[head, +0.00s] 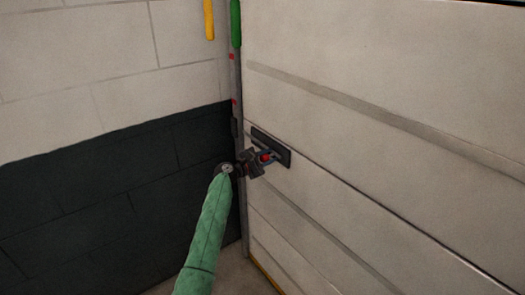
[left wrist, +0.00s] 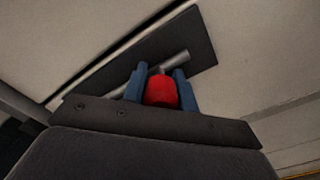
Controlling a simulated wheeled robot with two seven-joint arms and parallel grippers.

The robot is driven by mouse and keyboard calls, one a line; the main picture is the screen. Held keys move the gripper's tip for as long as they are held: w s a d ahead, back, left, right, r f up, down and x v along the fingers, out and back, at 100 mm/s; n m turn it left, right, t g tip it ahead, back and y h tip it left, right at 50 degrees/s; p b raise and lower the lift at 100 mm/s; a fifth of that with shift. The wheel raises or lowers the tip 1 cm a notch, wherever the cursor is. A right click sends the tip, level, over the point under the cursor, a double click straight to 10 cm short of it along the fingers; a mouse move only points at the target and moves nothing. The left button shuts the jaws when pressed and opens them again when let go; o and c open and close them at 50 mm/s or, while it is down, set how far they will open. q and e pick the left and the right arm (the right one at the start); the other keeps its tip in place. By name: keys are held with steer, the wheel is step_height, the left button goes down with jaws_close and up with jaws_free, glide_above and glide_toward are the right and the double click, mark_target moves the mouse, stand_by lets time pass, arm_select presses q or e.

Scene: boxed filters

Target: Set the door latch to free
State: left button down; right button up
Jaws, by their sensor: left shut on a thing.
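The door (head: 400,90) is a pale panelled surface on the right of the head view. Its latch has a dark plate (head: 284,153) on the door, which also shows in the left wrist view (left wrist: 198,47). A grey metal bar (left wrist: 174,60) lies along the plate, and a red knob (left wrist: 161,91) stands out from it. My left gripper (head: 266,157) is at the latch, with its blue fingers (left wrist: 160,88) on either side of the red knob and shut on it. The gripper hides part of the latch in the head view. My right gripper is not in view.
A block wall (head: 80,60), pale above and dark below, stands to the left of the door. A green bar (head: 236,22) and a yellow bar (head: 209,18) hang near the corner. A narrow grey post (head: 235,85) with red marks runs down the corner.

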arm_select(q)
steer(key=shift+s+d+f, duration=0.1)
steer(key=shift+s+d, duration=0.3)
steer(key=shift+s, duration=0.1)
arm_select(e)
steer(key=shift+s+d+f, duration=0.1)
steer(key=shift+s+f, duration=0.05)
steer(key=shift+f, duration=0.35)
arm_select(q)
steer(key=c, duration=1.4)
jaws_free()
steer(key=o, duration=0.3)
steer(key=shift+s+d, duration=0.1)
steer(key=shift+s, duration=0.05)
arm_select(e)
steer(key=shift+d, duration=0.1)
